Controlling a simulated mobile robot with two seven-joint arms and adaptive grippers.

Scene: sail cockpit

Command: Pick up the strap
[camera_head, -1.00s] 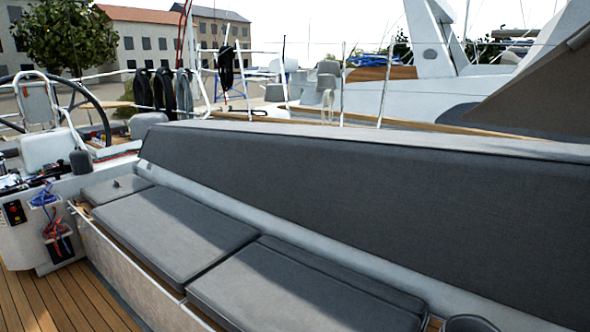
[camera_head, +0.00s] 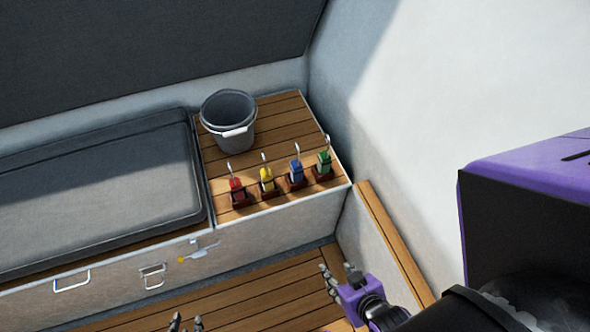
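Several small coloured pieces with upright metal hooks stand in a row in dark red holders on a slatted wooden top: red (camera_head: 237,190), yellow (camera_head: 267,180), blue (camera_head: 296,172) and green (camera_head: 324,162). They may be rolled straps, but they are too small to tell, and I cannot tell which one is the strap. My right gripper (camera_head: 338,271) is open and empty, below and in front of the green piece, apart from it. Only the fingertips of my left gripper (camera_head: 187,321) show at the bottom edge, spread apart with nothing between them.
A grey bucket (camera_head: 229,123) stands behind the row on the wooden top (camera_head: 280,116). A grey cushion (camera_head: 100,195) lies to the left. Metal latches (camera_head: 152,275) are on the bench front. A white wall (camera_head: 430,110) closes off the right. The wooden floor (camera_head: 240,290) below is clear.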

